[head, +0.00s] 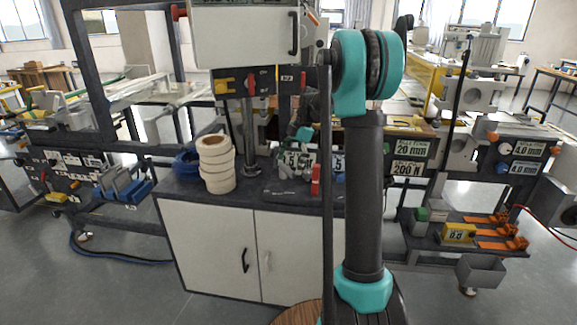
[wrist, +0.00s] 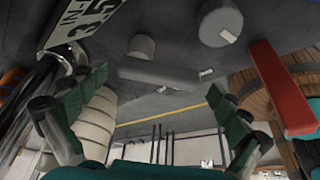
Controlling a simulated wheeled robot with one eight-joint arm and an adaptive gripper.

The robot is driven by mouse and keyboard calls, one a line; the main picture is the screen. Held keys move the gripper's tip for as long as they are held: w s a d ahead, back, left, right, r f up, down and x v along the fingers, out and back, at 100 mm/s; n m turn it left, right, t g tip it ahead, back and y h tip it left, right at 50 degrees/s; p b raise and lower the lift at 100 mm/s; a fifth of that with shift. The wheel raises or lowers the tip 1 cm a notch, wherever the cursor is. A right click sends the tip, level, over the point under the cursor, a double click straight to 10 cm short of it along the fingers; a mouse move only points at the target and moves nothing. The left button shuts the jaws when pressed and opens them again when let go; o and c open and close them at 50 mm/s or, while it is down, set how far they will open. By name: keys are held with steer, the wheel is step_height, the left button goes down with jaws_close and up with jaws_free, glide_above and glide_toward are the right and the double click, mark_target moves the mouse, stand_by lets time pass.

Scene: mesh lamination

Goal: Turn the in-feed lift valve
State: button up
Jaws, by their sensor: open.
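My gripper (wrist: 158,88) is open in the wrist view, with its two green-padded fingers apart and nothing between them. A grey lever handle (wrist: 160,72) with a round grey hub (wrist: 141,46) lies beyond the fingertips, across the gap. A red lever (wrist: 283,90) is to the right, outside the right finger. A round grey knob (wrist: 220,26) sits above between them. No readable label marks which one is the in-feed lift valve. In the head view my gripper (head: 302,150) is small and partly hidden by my arm; a red lever (head: 316,180) stands beside it.
A stack of cream rolls (head: 216,165) and blue coiled hose (head: 186,163) stand on the cabinet's dark top. A number plate (wrist: 82,22) is near the left finger. Grey floor (head: 110,285) is free at front left.

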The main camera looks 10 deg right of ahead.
steer(key=v, duration=1.1)
steer(key=shift+d+r, duration=0.25)
steer(key=shift+r, duration=0.1)
steer(key=shift+w, duration=0.1)
